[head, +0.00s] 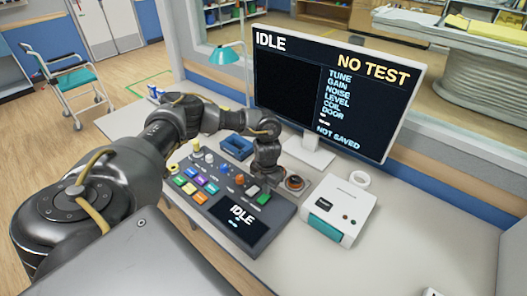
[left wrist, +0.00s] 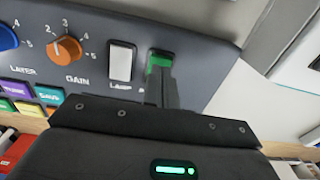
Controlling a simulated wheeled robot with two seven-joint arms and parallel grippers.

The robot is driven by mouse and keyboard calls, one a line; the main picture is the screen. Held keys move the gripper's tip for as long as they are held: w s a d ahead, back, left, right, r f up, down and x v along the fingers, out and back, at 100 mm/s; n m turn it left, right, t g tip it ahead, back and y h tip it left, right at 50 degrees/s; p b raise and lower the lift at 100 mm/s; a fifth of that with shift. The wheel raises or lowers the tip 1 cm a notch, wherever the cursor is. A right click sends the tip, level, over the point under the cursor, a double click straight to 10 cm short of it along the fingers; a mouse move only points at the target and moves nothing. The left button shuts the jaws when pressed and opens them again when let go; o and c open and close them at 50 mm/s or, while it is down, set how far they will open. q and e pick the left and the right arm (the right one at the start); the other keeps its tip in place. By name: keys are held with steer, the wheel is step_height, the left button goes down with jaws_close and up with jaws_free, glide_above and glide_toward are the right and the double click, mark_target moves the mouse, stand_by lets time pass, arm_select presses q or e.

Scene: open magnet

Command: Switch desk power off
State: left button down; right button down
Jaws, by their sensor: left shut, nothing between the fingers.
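The dark control console (head: 175,193) lies on the desk, with knobs, coloured buttons and a small screen reading IDLE. At its right end is a green-lit rocker switch (left wrist: 160,60); its label is mostly hidden behind my finger. The same green switch shows in the head view (head: 263,199). A white rocker marked LAMP (left wrist: 121,61) is just left of it. My left gripper (left wrist: 163,88) is shut and empty, its fingertips at the lower edge of the green switch. I cannot tell whether they touch. The gripper also shows in the head view (head: 268,176). My right gripper is out of view.
A monitor (head: 335,90) reading IDLE and NO TEST stands behind the console. A white box (head: 340,208), a round orange-topped item (head: 295,182) and a tape roll (head: 360,180) are to the right. A blue tray (head: 236,146) sits behind. The desk's front right is mostly clear.

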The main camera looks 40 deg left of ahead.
arm_select(q)
steer(key=shift+f+b, duration=0.75)
steer(key=shift+f, duration=0.2)
stand_by(0.5)
steer(key=shift+r, duration=0.1)
steer(key=shift+r+p, duration=2.9)
steer(key=shift+r, duration=0.6)
steer(key=shift+f, duration=0.1)
